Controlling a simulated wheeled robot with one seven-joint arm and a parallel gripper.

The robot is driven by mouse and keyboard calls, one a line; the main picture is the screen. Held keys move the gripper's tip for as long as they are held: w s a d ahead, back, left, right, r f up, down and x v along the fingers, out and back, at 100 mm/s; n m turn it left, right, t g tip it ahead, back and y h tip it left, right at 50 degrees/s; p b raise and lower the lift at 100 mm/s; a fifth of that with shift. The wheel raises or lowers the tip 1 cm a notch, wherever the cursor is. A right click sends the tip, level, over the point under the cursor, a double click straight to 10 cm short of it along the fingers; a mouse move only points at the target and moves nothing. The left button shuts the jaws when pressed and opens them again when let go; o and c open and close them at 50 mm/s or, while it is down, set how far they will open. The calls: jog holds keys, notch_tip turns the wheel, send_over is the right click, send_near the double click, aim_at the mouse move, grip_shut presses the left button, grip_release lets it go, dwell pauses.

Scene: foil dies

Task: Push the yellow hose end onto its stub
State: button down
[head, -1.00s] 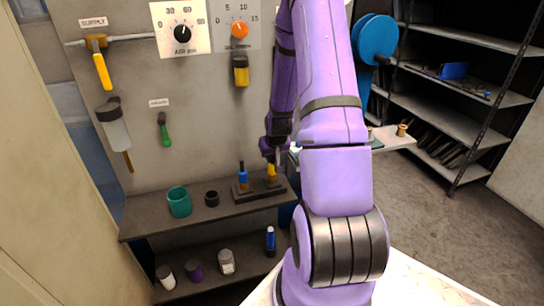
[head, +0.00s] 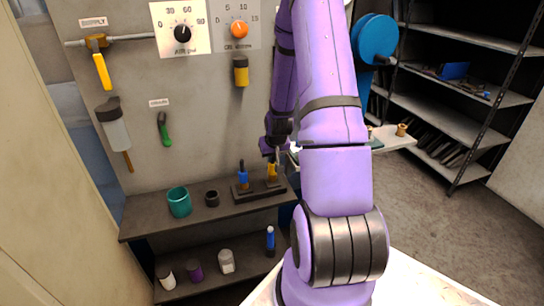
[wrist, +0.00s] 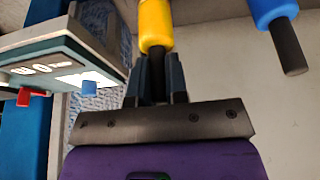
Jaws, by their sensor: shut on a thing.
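The yellow hose end (head: 272,171) stands upright above the right side of a dark two-place base (head: 259,189) on the shelf. A brownish stub shows just under it; how far the end sits over the stub I cannot tell. In the wrist view the yellow hose end (wrist: 155,24) runs out of the top of the picture. My gripper (wrist: 157,72) is shut on the dark hose right behind the yellow end. In the head view my gripper (head: 275,153) is small and partly hidden by my arm. A blue hose end (head: 243,177) stands on the left side of the base.
A teal cup (head: 179,202) and a black ring (head: 212,198) stand left of the base on the shelf (head: 150,215). The blue hose end (wrist: 272,10) is close by on the right in the wrist view. A device with lit panel (wrist: 65,65) is at left.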

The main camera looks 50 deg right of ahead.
jog(key=shift+f, duration=0.55)
jog(key=c, duration=1.1)
grip_release()
jog(key=shift+o, duration=0.2)
jog(key=v, duration=1)
jog(key=shift+r, duration=0.35)
jog(key=shift+a, duration=0.1)
